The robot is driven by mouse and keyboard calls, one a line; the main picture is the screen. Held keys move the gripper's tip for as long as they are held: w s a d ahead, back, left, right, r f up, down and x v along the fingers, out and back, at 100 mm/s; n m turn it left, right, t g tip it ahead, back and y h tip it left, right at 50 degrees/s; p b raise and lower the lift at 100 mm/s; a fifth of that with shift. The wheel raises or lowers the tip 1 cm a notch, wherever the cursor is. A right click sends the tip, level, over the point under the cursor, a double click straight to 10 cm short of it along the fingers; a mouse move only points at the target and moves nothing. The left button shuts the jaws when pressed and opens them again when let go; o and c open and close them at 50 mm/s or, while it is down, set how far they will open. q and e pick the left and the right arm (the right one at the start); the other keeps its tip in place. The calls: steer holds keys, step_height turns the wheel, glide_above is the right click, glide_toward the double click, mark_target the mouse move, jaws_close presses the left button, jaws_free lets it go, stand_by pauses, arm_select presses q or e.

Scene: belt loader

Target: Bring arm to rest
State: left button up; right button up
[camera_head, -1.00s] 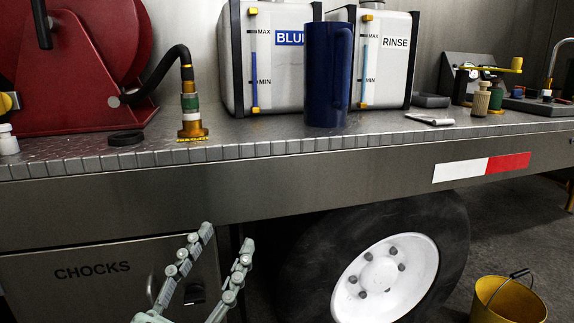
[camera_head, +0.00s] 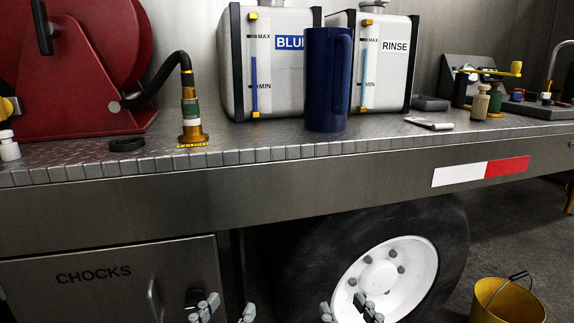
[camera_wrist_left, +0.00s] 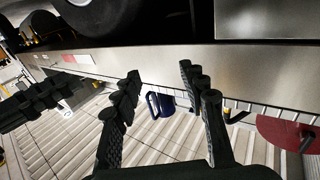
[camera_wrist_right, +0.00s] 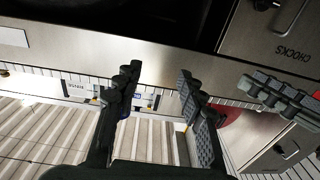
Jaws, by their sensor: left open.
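My left gripper (camera_head: 226,309) is low at the bottom edge of the head view, in front of the chocks door, with only its fingertips showing. In the left wrist view its fingers (camera_wrist_left: 163,88) are spread, with nothing between them. My right gripper (camera_head: 348,310) is at the bottom edge too, in front of the wheel. In the right wrist view its fingers (camera_wrist_right: 158,80) stand apart and empty. Both grippers are below the truck deck (camera_head: 270,149), apart from everything on it. Most of both arms is out of the head view.
A blue pitcher (camera_head: 325,80) stands on the deck before two tanks, one labelled RINSE (camera_head: 392,75). A brass-ended hose (camera_head: 190,110) stands by the red reel (camera_head: 70,70). Below are the chocks door (camera_head: 110,280), the wheel (camera_head: 400,275) and a yellow bucket (camera_head: 508,302).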

arm_select(q)
steer(key=a+f+g+y+p, duration=0.2)
steer(key=a+f+g, duration=0.1)
steer(key=f, duration=0.4)
steer(key=a+f+g+y+p, duration=0.1)
steer(key=a+f+g+p, duration=0.15)
steer(key=f, duration=0.45)
arm_select(e)
steer(key=d+f+g+h, duration=0.2)
steer(key=d+f+g, duration=0.1)
steer(key=f, duration=0.4)
steer(key=d+f+g+h, duration=0.1)
steer(key=d+f+g, duration=0.2)
steer(key=f, duration=0.4)
arm_select(q)
steer(key=s+a+f+n+g+y+p, duration=0.2)
steer(key=s+a+f+g+y+p, duration=0.2)
steer(key=s+a+f+g, duration=0.5)
steer(key=s+a+f, duration=0.3)
steer(key=f, duration=0.1)
steer(key=shift+s+a, duration=0.2)
steer(key=shift+s, duration=0.2)
arm_select(e)
steer(key=s+d+f+m+g+h, duration=0.2)
steer(key=s+d+f+g+h, duration=0.2)
steer(key=s+d+f+g, duration=0.4)
steer(key=s+d+f, duration=0.4)
steer(key=f, duration=0.1)
steer(key=shift+s+f, duration=0.15)
steer(key=shift+s, duration=0.25)
